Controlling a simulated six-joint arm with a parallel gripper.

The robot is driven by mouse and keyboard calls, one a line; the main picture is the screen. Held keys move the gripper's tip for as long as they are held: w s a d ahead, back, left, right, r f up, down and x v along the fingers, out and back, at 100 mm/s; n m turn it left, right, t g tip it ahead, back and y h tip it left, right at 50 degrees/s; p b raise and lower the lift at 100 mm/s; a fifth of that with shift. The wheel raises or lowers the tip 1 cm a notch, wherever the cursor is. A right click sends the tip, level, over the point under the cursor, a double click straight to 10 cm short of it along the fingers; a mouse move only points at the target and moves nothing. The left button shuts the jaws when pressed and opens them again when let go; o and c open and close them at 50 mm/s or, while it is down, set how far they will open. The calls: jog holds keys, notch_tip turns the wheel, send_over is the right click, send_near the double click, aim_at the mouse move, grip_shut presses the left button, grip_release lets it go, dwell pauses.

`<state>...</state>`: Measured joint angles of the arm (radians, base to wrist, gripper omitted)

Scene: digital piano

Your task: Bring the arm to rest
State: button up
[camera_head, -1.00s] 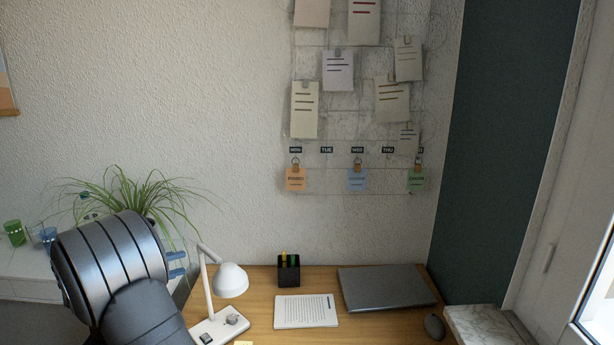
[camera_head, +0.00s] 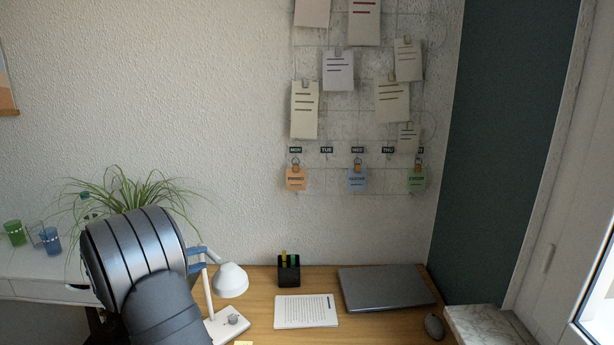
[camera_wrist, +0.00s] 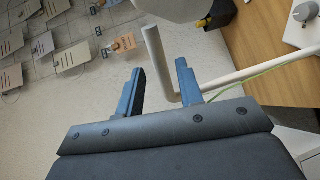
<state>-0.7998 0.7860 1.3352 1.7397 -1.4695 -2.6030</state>
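My gripper (camera_head: 200,258) is at the lower left of the head view, at the end of my dark grey arm. Its two blue fingers point right, towards the white desk lamp (camera_head: 229,280). In the wrist view my gripper (camera_wrist: 160,68) shows its fingers spread apart, with no object gripped. The bent white lamp stem (camera_wrist: 157,60) shows in the gap between the fingertips in that view. I cannot tell how close the stem is to the fingers.
The wooden desk (camera_head: 262,310) holds a pen holder (camera_head: 288,270), a printed white sheet or tablet (camera_head: 306,311), a closed laptop (camera_head: 386,288) and a mouse (camera_head: 434,327). A plant (camera_head: 130,192) and cups (camera_head: 50,241) stand left. Cards hang on a wall grid (camera_head: 338,70).

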aim_at(210, 256)
jog(key=x, duration=0.4)
jog(key=shift+w+d, duration=0.25)
jog(key=shift+d, duration=0.1)
jog(key=n+t+y, duration=0.1)
jog(key=w+d+n+t+y, duration=0.1)
jog(key=n+y, duration=0.1)
jog(key=shift+w, duration=0.1)
jog(key=shift+w+n+t+y, duration=0.45)
jog(key=shift+n+t+y, duration=0.3)
jog(key=shift+y, duration=0.45)
jog(key=shift+o, duration=0.3)
